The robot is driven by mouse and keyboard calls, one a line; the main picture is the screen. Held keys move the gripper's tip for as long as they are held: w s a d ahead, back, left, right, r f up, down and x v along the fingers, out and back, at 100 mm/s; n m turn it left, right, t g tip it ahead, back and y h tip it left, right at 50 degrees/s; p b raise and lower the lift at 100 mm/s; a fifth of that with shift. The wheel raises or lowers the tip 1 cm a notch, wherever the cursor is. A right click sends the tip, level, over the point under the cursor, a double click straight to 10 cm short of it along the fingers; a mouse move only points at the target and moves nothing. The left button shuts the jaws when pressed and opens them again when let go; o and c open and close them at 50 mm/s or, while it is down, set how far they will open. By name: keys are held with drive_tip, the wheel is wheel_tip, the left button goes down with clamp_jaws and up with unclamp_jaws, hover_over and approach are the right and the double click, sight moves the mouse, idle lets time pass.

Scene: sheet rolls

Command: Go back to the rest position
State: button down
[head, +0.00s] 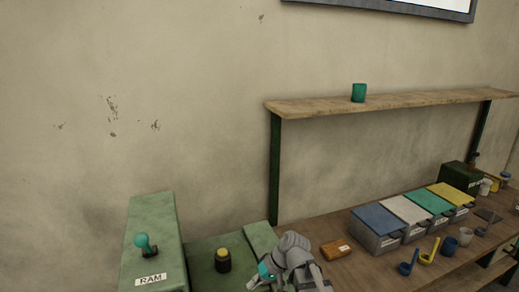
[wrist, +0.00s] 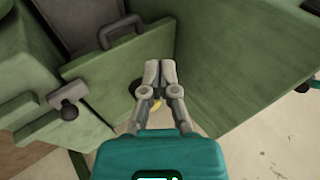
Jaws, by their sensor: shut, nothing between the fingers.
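My gripper (wrist: 160,65) is in the middle of the wrist view, its two grey fingers together and nothing between them. It is in front of the green machine, near a panel with a grey handle (wrist: 122,31). In the head view only part of my arm and the teal gripper body show at the bottom edge, in front of the machine's right part. Whether the fingers touch the machine cannot be told.
The green RAM box (head: 153,220) has a teal-knobbed lever (head: 142,241). Right of it is a yellow-topped black button (head: 223,261). A bench holds an orange-brown block (head: 336,249), coloured lidded bins (head: 378,222) and cups. A green cup (head: 358,92) stands on the shelf (head: 400,101).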

drive_tip(key=s+d+f+m+h+b, duration=0.2)
drive_tip(key=d+f+h, duration=0.2)
drive_tip(key=d, duration=0.5)
drive_tip(key=s+d+f+m+h+b, duration=0.2)
drive_tip(key=d+f+h, duration=0.1)
drive_tip(key=d, duration=0.7)
drive_tip(key=shift+s+f+t+h, duration=0.2)
drive_tip(key=shift+f+t+h, duration=0.15)
drive_tip(key=shift+f, duration=0.5)
drive_tip(key=c, duration=1.4)
unclamp_jaws()
drive_tip(key=shift+a, duration=0.1)
